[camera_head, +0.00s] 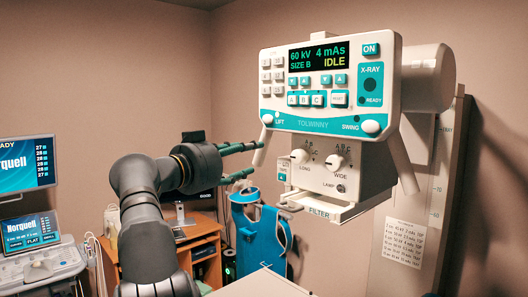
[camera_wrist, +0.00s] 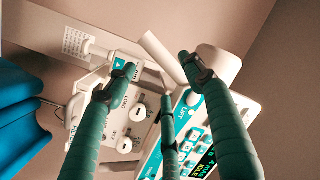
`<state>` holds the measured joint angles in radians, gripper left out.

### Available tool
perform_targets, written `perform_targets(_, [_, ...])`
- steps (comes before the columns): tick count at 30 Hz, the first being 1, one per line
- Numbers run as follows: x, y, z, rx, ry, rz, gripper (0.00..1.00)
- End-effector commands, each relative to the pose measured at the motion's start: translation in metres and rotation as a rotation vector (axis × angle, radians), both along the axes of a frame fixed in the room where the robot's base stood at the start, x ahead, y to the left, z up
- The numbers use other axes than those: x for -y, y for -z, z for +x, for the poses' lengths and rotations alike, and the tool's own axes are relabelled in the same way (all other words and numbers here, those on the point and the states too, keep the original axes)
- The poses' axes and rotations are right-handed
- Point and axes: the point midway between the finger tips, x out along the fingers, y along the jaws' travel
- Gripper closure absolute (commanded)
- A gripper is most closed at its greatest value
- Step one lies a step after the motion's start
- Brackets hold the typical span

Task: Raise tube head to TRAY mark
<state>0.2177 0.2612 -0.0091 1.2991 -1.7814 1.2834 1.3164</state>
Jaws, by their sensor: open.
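The white tube head (camera_head: 330,110) hangs at centre right; its panel display (camera_head: 318,56) reads 60 kV, 4 mAs, SIZE B, IDLE. A LIFT knob (camera_head: 267,118) sits at the panel's lower left, with a white side handle (camera_head: 262,147) angling down near it. My gripper (camera_head: 252,160) is open and empty, its teal fingers pointing at this handle. In the wrist view the fingers of my gripper (camera_wrist: 160,76) spread around the line of the handle (camera_wrist: 160,57); contact cannot be told. The column scale (camera_head: 438,175) shows at right; no TRAY mark is readable.
A blue apron (camera_head: 262,240) hangs below my gripper. A wooden desk (camera_head: 200,245) stands behind my arm, and a console with screens (camera_head: 32,235) is at left. A pale tabletop edge (camera_head: 262,284) lies in front. A printed sheet (camera_head: 404,242) hangs on the column.

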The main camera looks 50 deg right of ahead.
Motion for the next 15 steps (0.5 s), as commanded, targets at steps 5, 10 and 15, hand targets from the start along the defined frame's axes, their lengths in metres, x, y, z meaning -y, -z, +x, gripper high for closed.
perform_targets(5, [0.035, -0.005, 0.000, -0.006, 0.003, 0.005, 0.47])
perform_targets(10, [0.064, -0.004, 0.001, -0.006, -0.001, 0.005, 0.47])
perform_targets(15, [0.081, -0.002, 0.003, -0.005, -0.002, 0.004, 0.47])
